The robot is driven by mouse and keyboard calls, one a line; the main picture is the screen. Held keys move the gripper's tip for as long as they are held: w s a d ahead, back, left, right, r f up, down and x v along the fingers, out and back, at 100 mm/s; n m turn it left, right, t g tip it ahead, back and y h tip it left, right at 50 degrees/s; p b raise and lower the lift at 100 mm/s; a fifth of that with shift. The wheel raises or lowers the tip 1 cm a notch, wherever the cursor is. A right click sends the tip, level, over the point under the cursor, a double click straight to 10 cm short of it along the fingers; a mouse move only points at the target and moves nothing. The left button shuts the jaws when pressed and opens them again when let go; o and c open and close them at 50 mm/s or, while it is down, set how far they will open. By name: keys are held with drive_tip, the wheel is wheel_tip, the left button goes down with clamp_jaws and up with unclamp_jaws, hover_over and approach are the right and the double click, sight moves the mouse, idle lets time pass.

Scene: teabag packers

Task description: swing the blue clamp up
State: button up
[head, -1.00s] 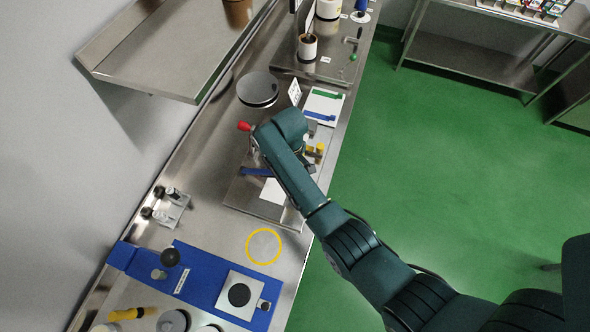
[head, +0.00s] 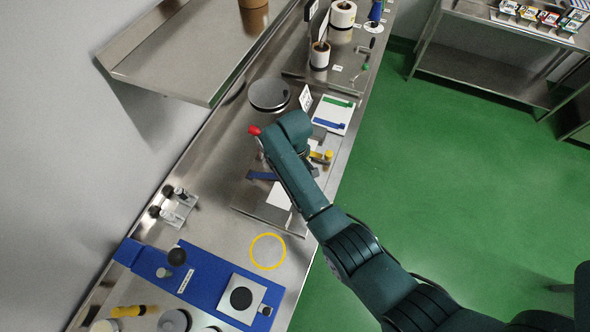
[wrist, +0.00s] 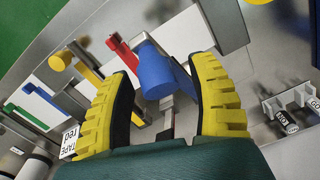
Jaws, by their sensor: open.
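The blue clamp (wrist: 155,72) shows in the wrist view as a thick, rounded blue piece between my gripper's fingers. In the head view, a blue bar (head: 262,175) shows at the left of the steel fixture plate, beside my arm. My gripper (wrist: 165,85) has yellow ribbed fingers, spread apart on either side of the blue piece. I cannot tell whether either finger touches it. In the head view my wrist hides the gripper and much of the fixture.
A red lever (wrist: 122,50) and a yellow lever (wrist: 75,65) stand close by on the left in the wrist view. A white board (head: 333,114) with green and blue strips lies behind the fixture. A round dark-topped disc (head: 269,95) stands nearby. The yellow-ringed spot (head: 267,251) is clear.

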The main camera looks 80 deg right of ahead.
drive_tip(key=shift+r, duration=0.1)
wheel_tip(320, 180, up, 12)
idle(0.7)
